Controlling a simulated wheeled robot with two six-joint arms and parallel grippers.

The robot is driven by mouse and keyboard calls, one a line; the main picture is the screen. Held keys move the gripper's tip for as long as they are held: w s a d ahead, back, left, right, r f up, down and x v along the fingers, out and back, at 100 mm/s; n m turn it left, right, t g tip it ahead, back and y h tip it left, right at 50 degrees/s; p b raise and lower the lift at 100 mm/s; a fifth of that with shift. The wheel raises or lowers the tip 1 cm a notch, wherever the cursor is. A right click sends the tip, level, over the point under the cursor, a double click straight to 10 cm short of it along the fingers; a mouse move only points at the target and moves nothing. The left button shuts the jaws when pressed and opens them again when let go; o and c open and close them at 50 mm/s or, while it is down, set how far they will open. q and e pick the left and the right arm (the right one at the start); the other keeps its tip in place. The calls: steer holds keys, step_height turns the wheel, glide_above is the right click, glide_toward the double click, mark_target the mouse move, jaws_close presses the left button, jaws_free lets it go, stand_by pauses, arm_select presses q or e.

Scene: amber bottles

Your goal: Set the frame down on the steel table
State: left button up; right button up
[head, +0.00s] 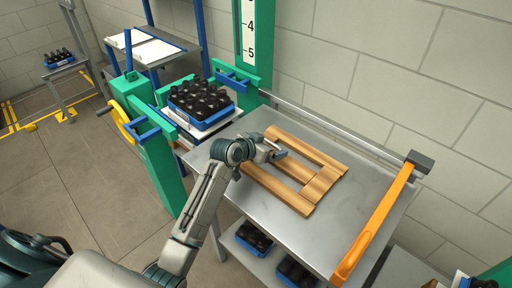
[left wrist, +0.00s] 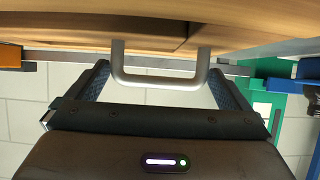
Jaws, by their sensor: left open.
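The wooden frame (head: 302,174), made of light brown slats, appears to lie flat on the steel table (head: 335,225), in the middle toward the back. My left gripper (head: 278,154) is at the frame's left part, low over it. In the left wrist view the frame's wooden edge (left wrist: 150,32) fills the top, with a grey metal handle (left wrist: 160,80) on it. The left gripper (left wrist: 160,85) is open, with one finger on each side of the handle and gaps showing between. My right gripper is not in view.
A blue crate of dark bottles (head: 200,100) stands on a scale-like platform left of the table. An orange bar (head: 375,220) runs along the table's right side and a metal rail (head: 335,125) along the back. More bottle crates (head: 254,238) sit on the lower shelf.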

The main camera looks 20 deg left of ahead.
arm_select(q)
steer(key=b+v, duration=0.1)
steer(key=v, duration=0.8)
steer(key=shift+s+a+b, duration=0.1)
steer(key=shift+s+b, duration=0.15)
steer(key=shift+b, duration=0.1)
steer(key=shift+s+a+r, duration=0.1)
steer(key=shift+s+r, duration=0.25)
steer(key=shift+s, duration=0.1)
steer(key=shift+f, duration=0.1)
